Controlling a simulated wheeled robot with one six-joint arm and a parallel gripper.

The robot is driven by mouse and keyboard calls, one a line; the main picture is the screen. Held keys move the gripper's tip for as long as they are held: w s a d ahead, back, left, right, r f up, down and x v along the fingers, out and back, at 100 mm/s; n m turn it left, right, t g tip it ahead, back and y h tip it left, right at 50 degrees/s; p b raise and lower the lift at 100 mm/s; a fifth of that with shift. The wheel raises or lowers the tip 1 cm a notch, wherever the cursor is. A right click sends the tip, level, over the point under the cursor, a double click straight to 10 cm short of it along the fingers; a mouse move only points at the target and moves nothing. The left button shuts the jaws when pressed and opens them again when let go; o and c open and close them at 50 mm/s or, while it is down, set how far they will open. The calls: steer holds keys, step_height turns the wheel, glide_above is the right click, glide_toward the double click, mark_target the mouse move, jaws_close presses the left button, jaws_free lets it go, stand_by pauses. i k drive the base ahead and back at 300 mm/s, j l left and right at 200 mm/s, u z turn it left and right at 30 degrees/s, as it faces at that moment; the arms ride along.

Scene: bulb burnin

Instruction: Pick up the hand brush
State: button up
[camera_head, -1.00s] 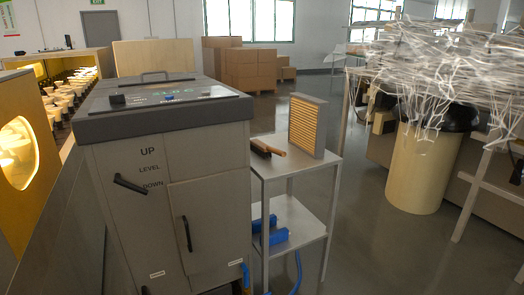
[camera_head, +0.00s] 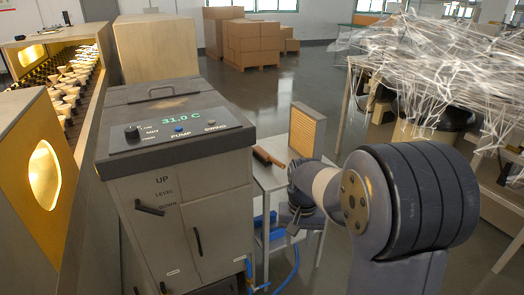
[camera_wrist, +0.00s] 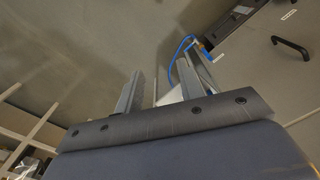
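The hand brush (camera_head: 266,156), with a brown wooden handle and dark bristles, lies on top of a small metal stand (camera_head: 270,180) beside the grey cabinet. My arm reaches in from the right in the head view, with its wrist end low in front of the stand. In the wrist view my gripper (camera_wrist: 158,88) has its two fingers apart with nothing held between them. The brush does not show in the wrist view. Part of the stand (camera_wrist: 206,70) shows beyond the fingers there.
A framed filter panel (camera_head: 306,130) stands upright behind the brush. The grey cabinet (camera_head: 170,115) with a 31.0 C display stands close on the left. A blue hose (camera_head: 293,268) hangs by the stand's lower shelf.

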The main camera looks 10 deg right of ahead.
mark_target(263, 156)
steer(key=i+l+u, duration=0.35)
steer(key=i+l, duration=0.2)
steer(key=i+l+u, duration=0.35)
steer(key=l, duration=0.3)
steer(key=i+l+u, duration=0.2)
steer(key=i+l, duration=0.15)
steer(key=i+l+u, duration=0.2)
steer(key=l, duration=0.25)
steer(key=i+l+u, duration=0.15)
steer(key=l, duration=0.25)
